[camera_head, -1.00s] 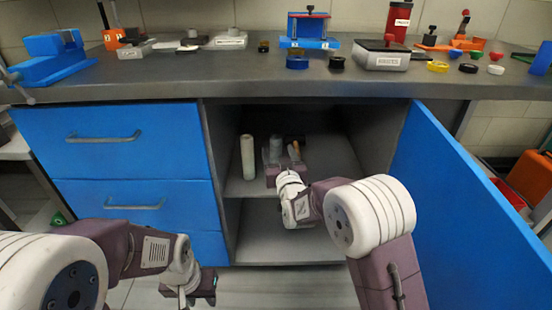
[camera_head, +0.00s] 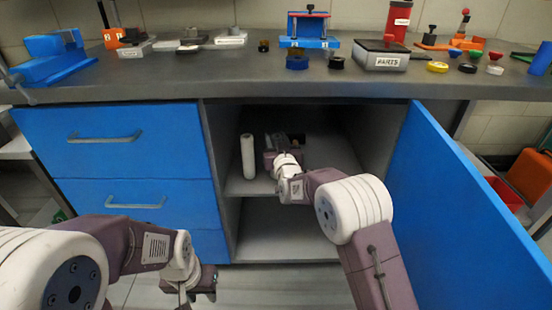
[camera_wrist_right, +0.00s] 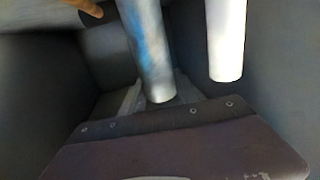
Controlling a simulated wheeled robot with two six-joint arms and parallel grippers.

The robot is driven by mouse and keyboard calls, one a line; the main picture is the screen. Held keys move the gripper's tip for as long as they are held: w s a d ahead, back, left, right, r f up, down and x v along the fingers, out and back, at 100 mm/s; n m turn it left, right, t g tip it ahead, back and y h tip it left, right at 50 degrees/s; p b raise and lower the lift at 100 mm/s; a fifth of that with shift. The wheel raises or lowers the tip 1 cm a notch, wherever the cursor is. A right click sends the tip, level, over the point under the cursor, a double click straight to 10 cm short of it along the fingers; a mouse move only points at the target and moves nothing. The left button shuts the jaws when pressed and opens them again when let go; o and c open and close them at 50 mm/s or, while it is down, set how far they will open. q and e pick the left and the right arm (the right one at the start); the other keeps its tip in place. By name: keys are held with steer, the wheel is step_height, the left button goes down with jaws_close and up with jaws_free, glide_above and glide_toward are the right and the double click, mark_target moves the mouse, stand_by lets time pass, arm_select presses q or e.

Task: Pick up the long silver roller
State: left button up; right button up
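The long silver roller (camera_wrist_right: 146,45) shows blurred in the right wrist view, its near end close to my right gripper (camera_wrist_right: 155,95). Pale finger parts lie on either side of that end; I cannot tell whether they touch it. In the head view the silver roller (camera_head: 281,140) is partly hidden behind my right gripper, inside the open cabinet above the upper shelf. A white roller (camera_head: 248,157) stands upright on the shelf to the left; it also shows in the right wrist view (camera_wrist_right: 226,40). My left gripper (camera_head: 203,290) hangs low before the drawers; its finger opening is unclear.
An orange-brown handle (camera_wrist_right: 85,7) shows at the top of the right wrist view. The blue cabinet door (camera_head: 455,210) stands open at right. Blue drawers (camera_head: 125,170) are at left. The lower compartment (camera_head: 285,235) looks empty. Several tools and a labelled box (camera_head: 382,60) are on the worktop.

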jaws_close()
steer(key=shift+r, duration=0.1)
